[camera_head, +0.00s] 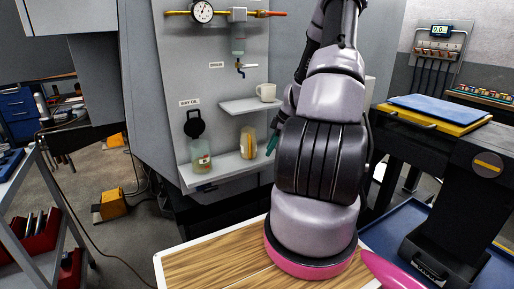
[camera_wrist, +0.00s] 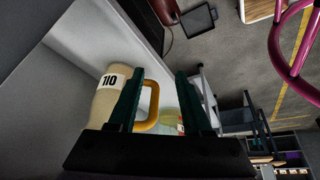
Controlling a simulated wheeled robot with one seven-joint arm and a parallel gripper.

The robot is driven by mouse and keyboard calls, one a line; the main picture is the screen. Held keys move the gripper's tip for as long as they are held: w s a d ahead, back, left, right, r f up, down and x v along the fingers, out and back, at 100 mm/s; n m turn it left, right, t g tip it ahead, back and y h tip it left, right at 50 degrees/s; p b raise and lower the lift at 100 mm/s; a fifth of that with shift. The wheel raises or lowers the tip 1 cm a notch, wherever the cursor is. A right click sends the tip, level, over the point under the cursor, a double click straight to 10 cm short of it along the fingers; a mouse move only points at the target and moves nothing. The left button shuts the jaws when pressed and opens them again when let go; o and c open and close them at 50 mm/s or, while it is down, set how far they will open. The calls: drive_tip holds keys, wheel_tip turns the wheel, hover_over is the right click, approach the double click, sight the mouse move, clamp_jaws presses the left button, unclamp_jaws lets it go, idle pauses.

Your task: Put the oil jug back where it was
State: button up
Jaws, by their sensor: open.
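The oil jug (camera_head: 248,143), cream with a yellow handle, stands on the lower wall shelf. In the wrist view the jug (camera_wrist: 106,98) shows its black "OIL" lettering upside down. Its yellow handle (camera_wrist: 153,108) lies between the two dark green fingers of my gripper (camera_wrist: 160,72), which is open. In the head view my gripper (camera_head: 272,142) is just right of the jug, partly hidden by my arm. Whether a finger touches the handle cannot be told.
A white mug (camera_head: 266,92) sits on the upper shelf (camera_head: 238,106) above.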

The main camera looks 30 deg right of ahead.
drive_tip(key=s+d, duration=0.3)
drive_tip(key=d, duration=0.1)
drive_tip(key=s+a+r+m+h, duration=0.1)
drive_tip(key=a+r+m, duration=0.1)
drive_tip(key=a+r, duration=0.45)
drive_tip(key=a+r+m+h, duration=0.1)
drive_tip(key=a+r+m, duration=0.15)
drive_tip(key=r, duration=0.65)
drive_tip(key=s+a+r+m+h, duration=0.1)
drive_tip(key=a+r+m, duration=0.1)
drive_tip(key=a+r, duration=0.45)
drive_tip(key=s+a+r+m+t, duration=0.2)
drive_tip(key=s+a+r+m, duration=0.2)
drive_tip(key=s+r, duration=0.3)
drive_tip(key=s+a+r+m+t+y, duration=0.1)
drive_tip(key=s+a+r+m+t, duration=0.1)
drive_tip(key=s+a+r+m, duration=0.3)
drive_tip(key=s+a+r, duration=0.2)
drive_tip(key=s+r, duration=0.1)
drive_tip(key=s, duration=0.1)
drive_tip(key=shift+s+a+r, duration=0.15)
drive_tip(key=shift+s+r, duration=0.1)
drive_tip(key=shift+s, duration=0.1)
